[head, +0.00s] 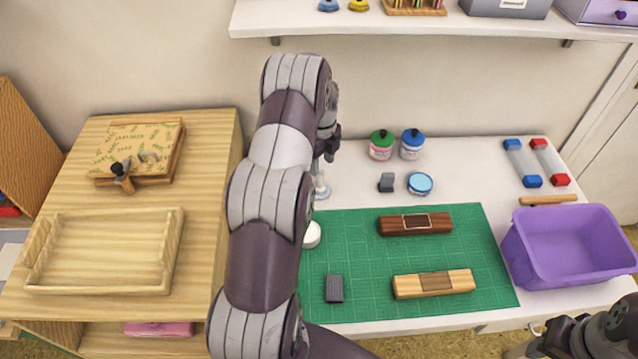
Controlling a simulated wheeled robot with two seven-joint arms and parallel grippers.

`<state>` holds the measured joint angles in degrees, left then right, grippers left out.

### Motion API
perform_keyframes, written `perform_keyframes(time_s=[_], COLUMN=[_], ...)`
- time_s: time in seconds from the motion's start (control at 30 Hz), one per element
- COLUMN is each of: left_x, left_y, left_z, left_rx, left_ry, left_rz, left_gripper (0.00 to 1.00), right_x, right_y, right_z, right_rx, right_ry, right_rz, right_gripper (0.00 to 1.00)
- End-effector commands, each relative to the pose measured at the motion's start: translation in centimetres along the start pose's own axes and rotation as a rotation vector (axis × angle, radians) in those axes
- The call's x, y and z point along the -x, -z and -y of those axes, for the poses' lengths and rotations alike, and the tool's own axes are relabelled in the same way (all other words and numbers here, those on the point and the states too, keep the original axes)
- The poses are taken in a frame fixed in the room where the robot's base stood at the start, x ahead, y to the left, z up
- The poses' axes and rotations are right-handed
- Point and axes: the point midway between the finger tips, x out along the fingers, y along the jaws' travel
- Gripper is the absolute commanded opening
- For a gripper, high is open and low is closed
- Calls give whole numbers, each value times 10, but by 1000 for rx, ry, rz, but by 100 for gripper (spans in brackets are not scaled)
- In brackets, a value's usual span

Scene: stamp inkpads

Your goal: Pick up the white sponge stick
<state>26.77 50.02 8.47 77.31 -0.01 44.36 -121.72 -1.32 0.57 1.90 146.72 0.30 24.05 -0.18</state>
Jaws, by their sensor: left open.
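A small pale upright stick (321,187) with a wider foot stands on the white table, just left of the grey block; it looks like the white sponge stick, though my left arm hides part of it. My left gripper (326,152) is open, directly above and behind this stick in the picture; my arm's links partly cover it, and I cannot tell whether it touches the stick. A round white piece (312,235) shows at the left edge of the green mat, partly behind my arm. My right gripper (540,342) is at the lower right, apart from the stick, its fingers unclear.
The green mat (360,270) holds a dark wooden stamp (415,224), a light wooden stamp (433,284) and a grey block (334,289). Green-lidded (381,147) and blue-lidded (412,145) jars stand behind. A purple bin (570,275) is right; a wooden tray (100,287) is left.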

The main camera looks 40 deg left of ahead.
Motion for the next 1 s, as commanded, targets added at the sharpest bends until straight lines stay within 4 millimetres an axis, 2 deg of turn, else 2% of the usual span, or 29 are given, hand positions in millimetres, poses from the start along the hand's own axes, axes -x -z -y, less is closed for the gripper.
perform_keyframes(time_s=[0.27,0.43,0.53,0.7,0.87,1.0], left_x=[-37,-67,-74,-74,-74,-74], left_y=[-1,-3,-3,-3,-3,-3], left_z=[-5,-7,-7,-6,-6,-6], left_rx=[2,0,0,1,1,1], left_ry=[-2,1,2,3,3,3], left_rz=[-1,0,0,1,1,1], left_gripper=[53,53,53,53,0,0], right_x=[11,16,16,16,16,16], right_y=[2,2,2,2,2,2], right_z=[0,0,0,0,0,0], right_rx=[0,0,0,0,0,0], right_ry=[0,0,0,0,0,0], right_rz=[0,0,0,0,0,0], right_gripper=[43,43,43,43,43,43])
